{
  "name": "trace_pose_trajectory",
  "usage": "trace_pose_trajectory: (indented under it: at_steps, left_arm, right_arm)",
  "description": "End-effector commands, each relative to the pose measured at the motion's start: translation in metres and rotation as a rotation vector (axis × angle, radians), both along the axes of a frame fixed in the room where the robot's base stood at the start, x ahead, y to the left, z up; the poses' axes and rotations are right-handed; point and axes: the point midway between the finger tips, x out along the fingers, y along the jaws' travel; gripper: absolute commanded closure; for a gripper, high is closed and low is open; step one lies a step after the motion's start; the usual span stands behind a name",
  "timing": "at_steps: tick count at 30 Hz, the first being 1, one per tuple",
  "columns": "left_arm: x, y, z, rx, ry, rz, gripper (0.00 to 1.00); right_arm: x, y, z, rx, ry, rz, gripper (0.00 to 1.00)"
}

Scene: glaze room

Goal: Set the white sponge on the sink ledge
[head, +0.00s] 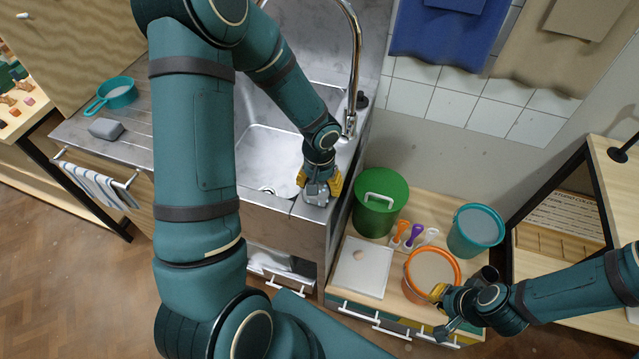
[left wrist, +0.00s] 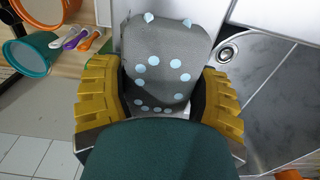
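A block-shaped sponge (head: 317,191) is at the front right corner of the sink, at the ledge (head: 283,203). In the left wrist view the sponge (left wrist: 165,50) looks pale grey with light blue dots. The yellow fingers of my left gripper (head: 319,180) are on both sides of it, their dark pads against its sides. I cannot tell whether its underside touches the ledge. My right gripper (head: 441,312) is open, its fingertips apart beside the orange bucket (head: 431,272); I see nothing between them.
A grey sponge-like block (head: 106,129) and a teal pan (head: 117,93) lie on the drainboard at left. The tap (head: 355,60) rises behind my left gripper.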

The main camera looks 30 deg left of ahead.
Motion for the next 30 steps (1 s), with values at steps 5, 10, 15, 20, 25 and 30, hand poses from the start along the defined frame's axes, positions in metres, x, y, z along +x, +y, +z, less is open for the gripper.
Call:
trace_pose_trajectory:
  at_steps: [5, 10, 15, 20, 25, 30]
  left_arm:
    - [0.000, 0.000, 0.000, 0.000, 0.000, 0.000, 0.02]
    - [0.000, 0.000, 0.000, 0.000, 0.000, 0.000, 0.02]
    - [0.000, 0.000, 0.005, 0.000, 0.000, 0.000, 0.02]
    - [0.001, 0.000, 0.030, 0.001, -0.005, 0.002, 0.02]
    - [0.001, 0.000, 0.068, 0.000, -0.005, 0.002, 0.02]
    - [0.001, 0.000, 0.099, 0.000, -0.005, 0.000, 0.02]
  right_arm:
    - [0.000, 0.000, 0.000, 0.000, 0.000, 0.000, 1.00]
    - [0.000, 0.000, 0.000, 0.000, 0.000, 0.000, 1.00]
    - [0.001, 0.000, 0.005, 0.000, -0.002, -0.002, 1.00]
    - [0.002, -0.001, 0.010, 0.000, -0.004, -0.004, 1.00]
    - [0.002, -0.001, 0.018, 0.001, -0.005, -0.004, 1.00]
    - [0.002, -0.001, 0.023, 0.003, -0.005, -0.003, 1.00]
